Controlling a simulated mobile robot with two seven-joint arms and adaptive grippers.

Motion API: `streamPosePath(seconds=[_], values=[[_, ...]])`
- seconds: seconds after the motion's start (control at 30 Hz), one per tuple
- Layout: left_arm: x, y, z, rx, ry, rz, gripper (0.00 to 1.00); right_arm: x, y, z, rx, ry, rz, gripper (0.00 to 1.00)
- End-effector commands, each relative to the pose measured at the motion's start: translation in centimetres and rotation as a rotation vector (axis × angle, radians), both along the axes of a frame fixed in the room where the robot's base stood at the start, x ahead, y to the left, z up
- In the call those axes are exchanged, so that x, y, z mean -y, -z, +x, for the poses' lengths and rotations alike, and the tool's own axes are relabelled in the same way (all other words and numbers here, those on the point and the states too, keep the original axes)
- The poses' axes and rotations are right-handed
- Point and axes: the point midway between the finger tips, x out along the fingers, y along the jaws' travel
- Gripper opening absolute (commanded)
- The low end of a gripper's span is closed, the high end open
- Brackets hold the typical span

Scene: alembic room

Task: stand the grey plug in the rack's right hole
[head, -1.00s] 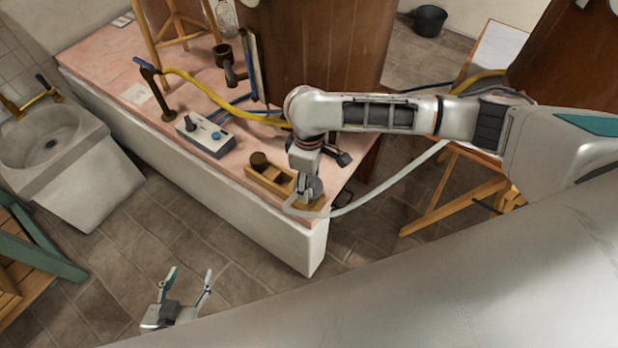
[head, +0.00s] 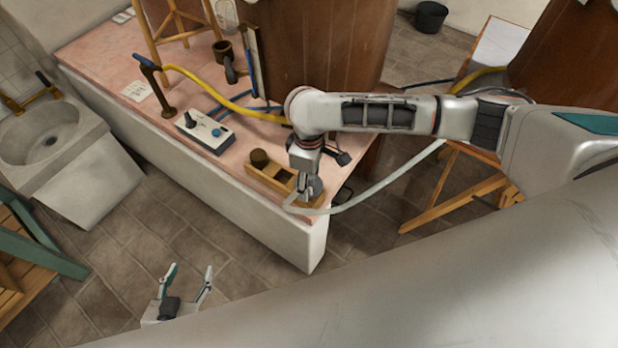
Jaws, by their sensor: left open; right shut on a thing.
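The wooden rack (head: 257,172) lies near the front right corner of the pink-topped bench. A brown plug (head: 259,158) stands at its left end, and a dark empty hole shows in its middle. My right gripper (head: 306,193) points down over the rack's right end. It is shut on the grey plug (head: 318,187), which is partly hidden behind the fingers. I cannot tell whether the plug's lower end is inside the right hole or just above it. My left gripper (head: 189,272) is open and empty, low over the tiled floor in front of the bench.
A pale hose (head: 385,183) loops around the rack's right end. A large wooden vat (head: 320,50) stands behind. A stone basin (head: 50,140) is at left.

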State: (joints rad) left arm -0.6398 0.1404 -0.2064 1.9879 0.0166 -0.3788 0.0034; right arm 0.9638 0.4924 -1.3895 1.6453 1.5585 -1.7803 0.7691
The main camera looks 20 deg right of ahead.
Motion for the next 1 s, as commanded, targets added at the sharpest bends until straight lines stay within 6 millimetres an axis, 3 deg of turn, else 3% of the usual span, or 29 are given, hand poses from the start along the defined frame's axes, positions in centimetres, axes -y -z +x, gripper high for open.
streamPosePath(seconds=[1.0], values=[[0.0, -0.2, 0.0, 0.001, 0.000, 0.000, 0.52, 0.0, 1.1, 0.0, 0.000, -0.001, 0.000, 0.32]])
